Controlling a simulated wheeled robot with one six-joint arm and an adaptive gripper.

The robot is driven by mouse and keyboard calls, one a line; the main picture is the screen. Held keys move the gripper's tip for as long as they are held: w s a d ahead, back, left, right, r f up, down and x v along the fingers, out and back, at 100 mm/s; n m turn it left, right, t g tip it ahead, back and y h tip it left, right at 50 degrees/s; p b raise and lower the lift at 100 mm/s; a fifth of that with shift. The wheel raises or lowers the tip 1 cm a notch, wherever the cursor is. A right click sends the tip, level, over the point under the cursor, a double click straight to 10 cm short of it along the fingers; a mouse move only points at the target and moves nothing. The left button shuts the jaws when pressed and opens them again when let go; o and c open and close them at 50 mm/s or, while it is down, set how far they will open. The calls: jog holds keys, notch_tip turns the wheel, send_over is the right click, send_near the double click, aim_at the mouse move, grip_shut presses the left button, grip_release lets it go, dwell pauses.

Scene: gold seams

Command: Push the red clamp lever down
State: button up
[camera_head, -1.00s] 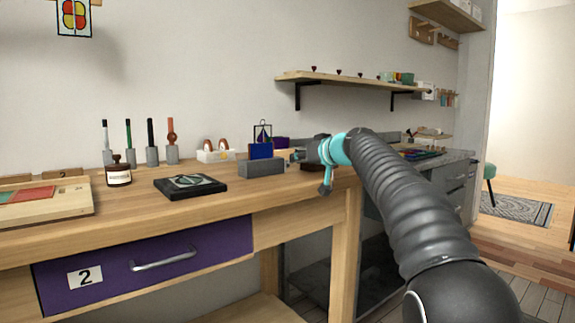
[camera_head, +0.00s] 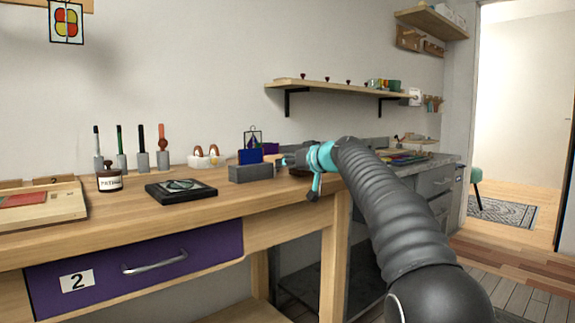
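I cannot make out a red clamp lever in this view. My gripper (camera_head: 290,160) is at the end of my dark ribbed arm, above the right end of the wooden workbench (camera_head: 225,207). It points left toward a grey block with a blue panel (camera_head: 250,172). It is small and partly hidden by my teal wrist, so its fingers cannot be read. A dark round thing on the bench is partly hidden behind the wrist.
A purple drawer (camera_head: 140,265) is below. A wall shelf (camera_head: 335,88) hangs above. A grey cabinet (camera_head: 437,187) stands to the right, with open floor beyond.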

jog(key=v, duration=1.2)
